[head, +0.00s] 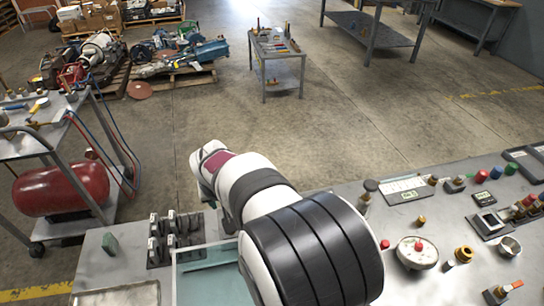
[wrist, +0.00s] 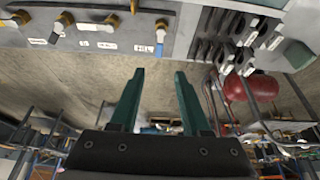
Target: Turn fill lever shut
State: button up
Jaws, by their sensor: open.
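My gripper (wrist: 155,73) shows in the wrist view as two dark green fingers, apart, with nothing between them. Several brass fittings (wrist: 112,20) line the panel front (wrist: 85,33) above and left of the fingers in that view. The fingertips appear apart from the panel.
A bank of black levers with white tags (head: 170,238) stands on the bench beside a green block (head: 110,243). Knobs and a round gauge (head: 417,253) crowd the right bench top. A cart with a red tank (head: 60,188) stands at left.

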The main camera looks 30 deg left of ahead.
jog(key=x, duration=1)
jog(key=shift+w+f, duration=0.1)
jog(key=shift+f, duration=0.05)
grip_shut()
